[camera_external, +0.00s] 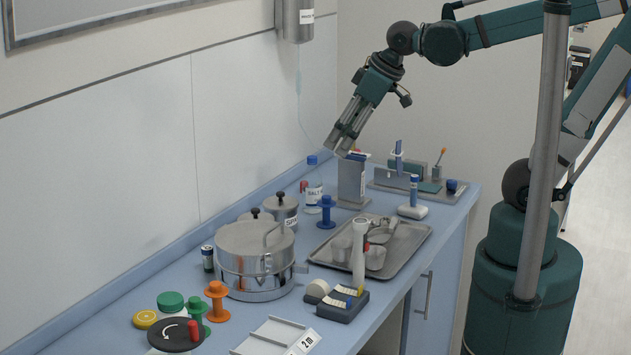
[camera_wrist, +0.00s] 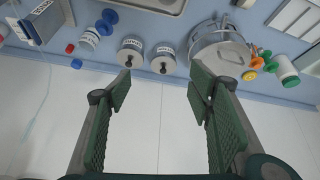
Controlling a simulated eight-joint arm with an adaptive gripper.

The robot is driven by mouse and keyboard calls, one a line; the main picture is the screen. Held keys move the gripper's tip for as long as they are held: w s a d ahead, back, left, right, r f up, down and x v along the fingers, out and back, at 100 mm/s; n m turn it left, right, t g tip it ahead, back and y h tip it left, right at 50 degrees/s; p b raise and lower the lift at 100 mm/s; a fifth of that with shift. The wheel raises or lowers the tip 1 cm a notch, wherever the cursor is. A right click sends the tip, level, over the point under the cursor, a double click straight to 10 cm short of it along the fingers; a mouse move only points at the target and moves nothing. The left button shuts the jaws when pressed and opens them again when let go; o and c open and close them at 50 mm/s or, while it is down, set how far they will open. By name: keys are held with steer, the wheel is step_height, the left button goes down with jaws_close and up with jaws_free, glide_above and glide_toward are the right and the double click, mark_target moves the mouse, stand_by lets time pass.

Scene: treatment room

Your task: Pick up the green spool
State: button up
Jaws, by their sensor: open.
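The green spool (camera_external: 196,318) stands on the blue counter at the lower left of the external view, just left of an orange spool. The dark round disc in front partly hides its lower part. In the wrist view several small green, orange and yellow things cluster at the right edge; I cannot tell for certain which is the spool. My gripper (camera_external: 338,142) is raised over the far part of the counter, well away from the spool. In the wrist view its fingers (camera_wrist: 162,88) are wide apart with nothing between them.
A large steel pot (camera_external: 254,262) and lidded canisters (camera_external: 281,212) stand between my gripper and the spool. A blue spool (camera_external: 326,211), a steel tray (camera_external: 410,250) and a grey box (camera_external: 352,180) are nearer my gripper. A green lid (camera_external: 171,301) and orange spool (camera_external: 217,302) flank the green spool closely.

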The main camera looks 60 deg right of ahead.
steer(key=w+a+n+g, duration=0.2)
steer(key=w+a+n, duration=0.1)
steer(key=w+a, duration=0.55)
steer(key=n+g+p, duration=0.3)
steer(key=n+g, duration=0.1)
steer(key=n, duration=0.5)
glide_above(195, 299)
steer(key=shift+h, duration=0.4)
steer(key=f, duration=1.9)
steer(key=shift+d+f, duration=0.1)
steer(key=shift+d, duration=0.2)
steer(key=shift+a+f, duration=0.35)
steer(key=shift+f, duration=1.25)
